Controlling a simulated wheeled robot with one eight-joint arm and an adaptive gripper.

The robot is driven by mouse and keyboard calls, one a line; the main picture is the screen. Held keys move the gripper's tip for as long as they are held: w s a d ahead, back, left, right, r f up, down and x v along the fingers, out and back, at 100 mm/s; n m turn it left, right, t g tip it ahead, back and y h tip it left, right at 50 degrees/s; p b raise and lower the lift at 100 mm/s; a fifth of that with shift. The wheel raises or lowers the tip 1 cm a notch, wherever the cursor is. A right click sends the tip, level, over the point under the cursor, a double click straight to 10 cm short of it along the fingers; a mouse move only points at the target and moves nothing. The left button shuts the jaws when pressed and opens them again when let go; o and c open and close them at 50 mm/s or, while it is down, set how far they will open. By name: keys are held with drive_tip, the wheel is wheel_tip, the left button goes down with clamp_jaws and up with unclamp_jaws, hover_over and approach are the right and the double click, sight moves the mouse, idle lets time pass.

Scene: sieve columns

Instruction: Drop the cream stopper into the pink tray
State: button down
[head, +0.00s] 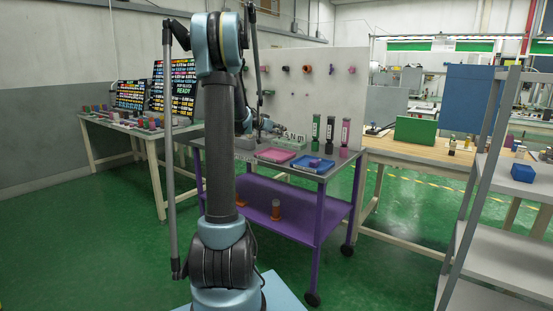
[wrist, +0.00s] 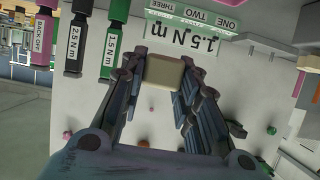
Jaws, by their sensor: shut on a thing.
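The cream stopper (wrist: 164,72) is a blocky pale piece between the fingertips of my gripper (wrist: 160,78) in the wrist view. My gripper is shut on it. In the head view my gripper (head: 266,124) is small and partly behind my own arm, above the back of the purple cart. The stopper cannot be made out there. The pink tray (head: 276,155) lies on the cart top, in front of and below my gripper. The wrist view does not show the tray.
A blue tray (head: 313,164) with a small item in it sits right of the pink tray. Upright labelled holders (head: 330,134) stand at the cart's right back. A pegged white panel (head: 310,75) rises behind. A shelf rack (head: 500,200) stands at far right.

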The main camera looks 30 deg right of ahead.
drive_tip(key=shift+f, duration=2.8)
drive_tip(key=c, duration=1.1)
unclamp_jaws()
drive_tip(key=shift+a, duration=0.1)
drive_tip(key=v, duration=1.2)
drive_tip(key=shift+f, duration=0.1)
